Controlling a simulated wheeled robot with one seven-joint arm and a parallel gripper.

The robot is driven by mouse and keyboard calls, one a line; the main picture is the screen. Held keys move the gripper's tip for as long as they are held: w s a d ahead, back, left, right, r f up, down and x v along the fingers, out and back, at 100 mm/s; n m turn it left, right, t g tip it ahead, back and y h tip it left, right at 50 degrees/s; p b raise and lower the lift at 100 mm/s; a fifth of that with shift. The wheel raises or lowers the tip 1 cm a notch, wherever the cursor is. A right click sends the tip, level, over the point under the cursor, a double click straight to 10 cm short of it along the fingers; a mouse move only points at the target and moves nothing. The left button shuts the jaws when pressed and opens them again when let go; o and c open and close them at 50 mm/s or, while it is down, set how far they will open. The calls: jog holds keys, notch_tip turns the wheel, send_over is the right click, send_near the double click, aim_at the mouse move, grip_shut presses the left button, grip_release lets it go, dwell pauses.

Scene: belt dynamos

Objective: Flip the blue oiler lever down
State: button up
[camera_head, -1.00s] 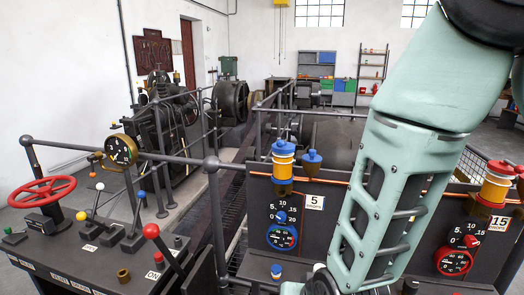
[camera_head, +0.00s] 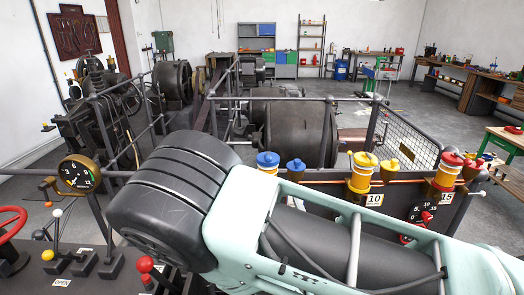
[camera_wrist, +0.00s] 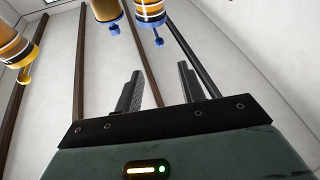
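The blue-capped oiler (camera_head: 268,162) stands on the dark panel in the head view, with a smaller blue-capped oiler (camera_head: 295,169) beside it. My arm hides their lower front, and I cannot make out the blue lever there. In the wrist view, an amber oiler with a blue band (camera_wrist: 150,12) is cut by the top edge, and a small blue lever end (camera_wrist: 158,42) sticks out from it. A brass oiler (camera_wrist: 106,10) with a blue end is beside it. My gripper (camera_wrist: 160,78) is open and empty, apart from the oilers; the head view does not show it.
Yellow oilers (camera_head: 364,172) and red oilers (camera_head: 449,170) stand along the panel to the right. A rail (camera_head: 325,99) runs behind it. A pressure gauge (camera_head: 79,173), a red-knobbed lever (camera_head: 145,265) and a red wheel (camera_head: 10,225) are at left. Open floor lies behind at right.

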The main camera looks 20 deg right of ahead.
jog(key=b, duration=0.4)
send_near(270, 160)
jog(key=w, duration=0.1)
jog(key=b+x, duration=0.5)
jog(key=x, duration=0.5)
jog(key=shift+w+r+b, duration=0.15)
jog(key=shift+r+b, duration=0.05)
jog(key=shift+b, duration=0.1)
jog(key=shift+w+p, duration=0.3)
jog(key=shift+w, duration=0.4)
grip_shut()
